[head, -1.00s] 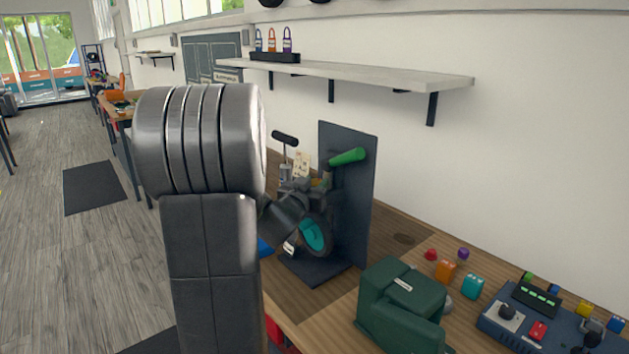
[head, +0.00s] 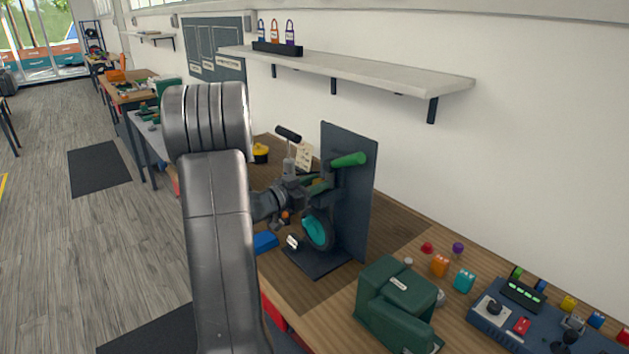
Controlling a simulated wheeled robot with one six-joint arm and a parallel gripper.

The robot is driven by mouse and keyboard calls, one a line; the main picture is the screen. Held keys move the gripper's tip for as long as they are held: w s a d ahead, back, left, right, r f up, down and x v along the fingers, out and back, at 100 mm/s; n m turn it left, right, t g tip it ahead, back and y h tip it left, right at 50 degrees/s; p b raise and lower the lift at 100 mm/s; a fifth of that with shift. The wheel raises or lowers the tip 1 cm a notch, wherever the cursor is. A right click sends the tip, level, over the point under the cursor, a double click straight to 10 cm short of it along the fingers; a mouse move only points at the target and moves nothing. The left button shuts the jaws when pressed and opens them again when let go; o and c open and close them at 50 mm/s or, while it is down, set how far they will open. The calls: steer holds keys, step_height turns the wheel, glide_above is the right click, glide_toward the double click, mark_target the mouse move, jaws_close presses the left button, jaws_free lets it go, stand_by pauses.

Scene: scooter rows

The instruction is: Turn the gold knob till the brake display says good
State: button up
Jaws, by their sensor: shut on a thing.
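The brake stand (head: 348,200) is a dark upright panel on a dark base, with a green handlebar grip (head: 349,160) and a teal-hubbed wheel (head: 318,230). A small gold patch (head: 318,184) at the stand's lever area looks like the gold knob, mostly hidden by my gripper. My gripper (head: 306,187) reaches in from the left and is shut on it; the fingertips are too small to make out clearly. A cream card (head: 304,156) with small marks stands behind. I cannot read any brake display from here.
My arm fills the centre left. A blue block (head: 265,243) lies left of the stand's base. A dark green vise-like block (head: 396,303), coloured cubes and a control box (head: 505,316) are on the bench to the right. A shelf (head: 350,75) runs above.

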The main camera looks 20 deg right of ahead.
stand_by(0.4)
steer(key=o, duration=1)
steer(key=b+v, duration=0.3)
steer(key=v, duration=1.1)
steer(key=shift+w+d, duration=0.1)
steer(key=p+x, duration=0.3)
steer(key=x, duration=1)
steer(key=shift+d, duration=0.4)
